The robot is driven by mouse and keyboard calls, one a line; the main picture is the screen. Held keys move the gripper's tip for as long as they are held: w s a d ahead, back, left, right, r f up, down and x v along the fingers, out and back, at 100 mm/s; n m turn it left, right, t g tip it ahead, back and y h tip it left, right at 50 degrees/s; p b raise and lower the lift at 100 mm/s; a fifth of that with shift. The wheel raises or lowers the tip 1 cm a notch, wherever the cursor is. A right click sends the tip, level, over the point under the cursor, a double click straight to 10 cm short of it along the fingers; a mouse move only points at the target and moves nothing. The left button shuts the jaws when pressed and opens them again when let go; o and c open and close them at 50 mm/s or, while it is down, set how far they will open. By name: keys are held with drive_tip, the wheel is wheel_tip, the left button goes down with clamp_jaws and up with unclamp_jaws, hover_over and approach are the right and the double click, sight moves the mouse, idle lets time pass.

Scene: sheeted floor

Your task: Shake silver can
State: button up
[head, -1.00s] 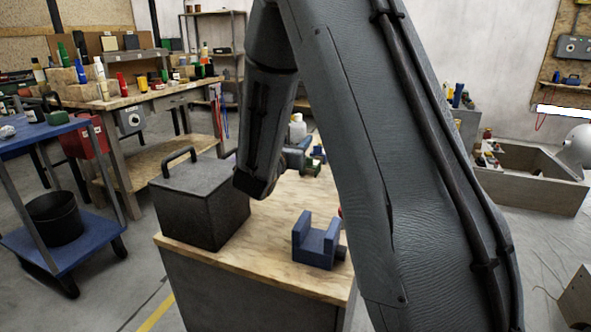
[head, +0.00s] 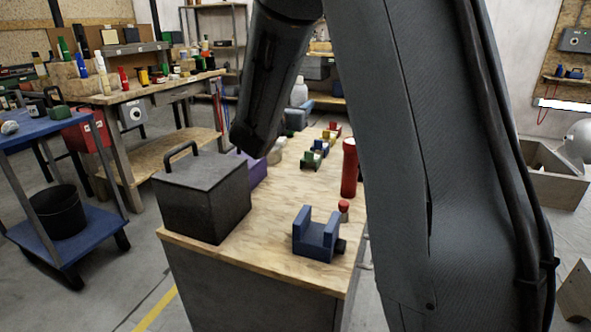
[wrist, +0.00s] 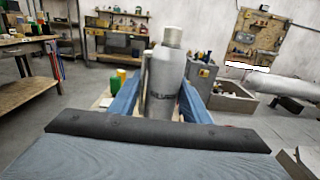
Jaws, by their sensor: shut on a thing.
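The silver can (wrist: 164,85) stands nearly upright between the two blue fingers of my gripper (wrist: 160,100) in the wrist view. It is grey with a pale cap and dark lettering on its side. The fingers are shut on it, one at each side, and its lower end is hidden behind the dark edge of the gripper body. In the head view a pale capped can (head: 299,94), apparently the same one, shows past my arm above the far part of the bench. My gripper is mostly hidden there by the arm.
The wooden bench (head: 275,262) bears a dark box with a handle (head: 203,200), a blue cradle (head: 316,236), a red cylinder (head: 349,168) and several small coloured holders. A blue cart (head: 62,250) and a cluttered workbench (head: 150,92) stand at left. The bench's middle has bare wood.

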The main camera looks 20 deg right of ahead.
wheel_tip(320, 180, down, 8)
drive_tip(key=shift+r, duration=0.2)
idle(2.1)
